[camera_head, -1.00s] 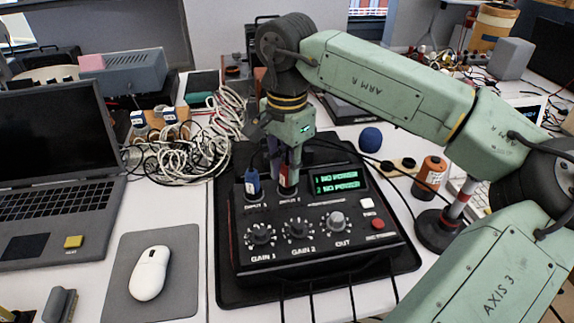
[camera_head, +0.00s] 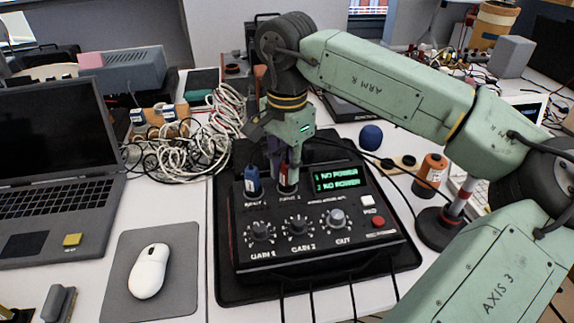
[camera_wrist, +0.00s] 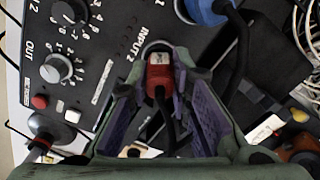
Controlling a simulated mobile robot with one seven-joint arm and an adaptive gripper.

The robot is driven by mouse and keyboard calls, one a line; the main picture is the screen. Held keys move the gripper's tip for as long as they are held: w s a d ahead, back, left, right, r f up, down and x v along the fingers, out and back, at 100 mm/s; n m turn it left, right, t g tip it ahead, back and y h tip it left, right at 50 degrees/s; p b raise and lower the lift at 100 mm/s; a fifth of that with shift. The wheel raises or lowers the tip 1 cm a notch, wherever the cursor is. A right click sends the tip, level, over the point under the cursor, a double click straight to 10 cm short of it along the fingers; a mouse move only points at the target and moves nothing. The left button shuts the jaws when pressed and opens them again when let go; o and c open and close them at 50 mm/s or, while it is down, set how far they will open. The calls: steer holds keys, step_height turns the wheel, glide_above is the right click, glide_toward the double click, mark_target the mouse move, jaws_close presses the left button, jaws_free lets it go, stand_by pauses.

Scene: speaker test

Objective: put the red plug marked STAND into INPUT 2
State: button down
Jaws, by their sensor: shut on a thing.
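The red plug (camera_head: 288,180) stands upright at the INPUT 2 position of the black box (camera_head: 240,225). In the wrist view the red plug (camera_wrist: 160,72) has a pale label, too small to read, and a dark cable running back between the fingers. My gripper (camera_head: 287,170) is shut on it from above, with a purple-lined finger on each side in the wrist view (camera_wrist: 160,60). The plug's lower end and the INPUT 2 socket are hidden, so I cannot tell how deep it sits.
A blue plug (camera_head: 252,182) stands at INPUT 1, close left of my gripper. The box's display (camera_head: 337,180) reads NO POWER on both lines. Knobs line its front.

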steer(key=c, duration=1.4)
jaws_free()
steer(key=shift+o, duration=0.2)
steer(key=shift+r, duration=0.1)
